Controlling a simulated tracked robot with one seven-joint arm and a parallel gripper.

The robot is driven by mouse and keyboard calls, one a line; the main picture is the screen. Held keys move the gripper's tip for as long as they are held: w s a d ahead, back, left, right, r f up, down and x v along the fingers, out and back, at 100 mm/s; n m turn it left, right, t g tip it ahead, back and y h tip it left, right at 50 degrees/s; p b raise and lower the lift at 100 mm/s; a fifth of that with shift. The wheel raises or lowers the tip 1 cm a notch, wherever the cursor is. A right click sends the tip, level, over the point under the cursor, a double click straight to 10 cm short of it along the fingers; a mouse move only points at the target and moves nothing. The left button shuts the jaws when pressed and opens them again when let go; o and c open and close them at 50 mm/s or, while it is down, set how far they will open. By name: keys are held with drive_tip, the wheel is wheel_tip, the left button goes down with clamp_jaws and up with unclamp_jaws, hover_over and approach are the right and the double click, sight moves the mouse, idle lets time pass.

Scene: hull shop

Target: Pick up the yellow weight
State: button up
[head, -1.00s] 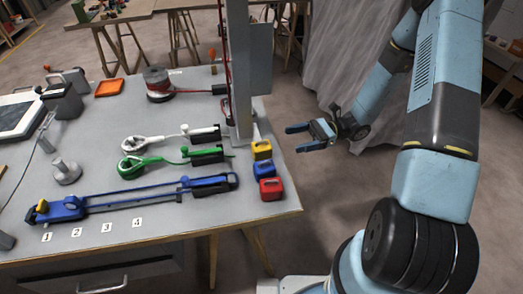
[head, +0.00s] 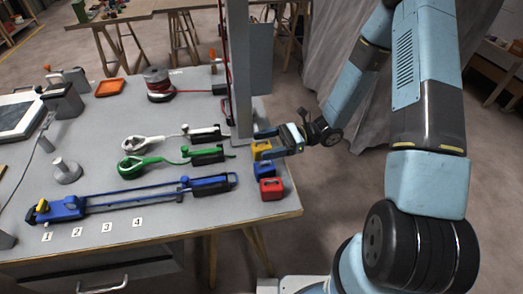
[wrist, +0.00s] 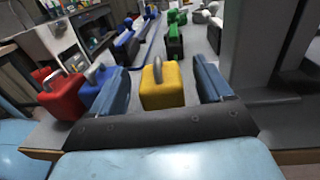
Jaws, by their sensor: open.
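The yellow weight (head: 261,149) is a small block with a grey handle on top. It stands at the right edge of the table, behind the blue weight (head: 264,169) and the red weight (head: 271,188). My gripper (head: 262,144) is open at the yellow weight, and its fingers partly cover it in the head view. In the wrist view the yellow weight (wrist: 162,84) stands upright between the two spread fingers, with gaps to both sides. The blue weight (wrist: 93,84) is just left of the left finger, and the red weight (wrist: 60,92) is further left.
A grey upright post (head: 239,75) stands close behind the yellow weight, and it is right of the fingers in the wrist view. Green (head: 175,159) and white (head: 175,140) tools and a long blue tool (head: 130,197) lie to the left. The floor right of the table is open.

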drive_tip(key=shift+c, duration=0.4)
clamp_jaws()
idle(0.4)
drive_tip(key=shift+r, duration=0.1)
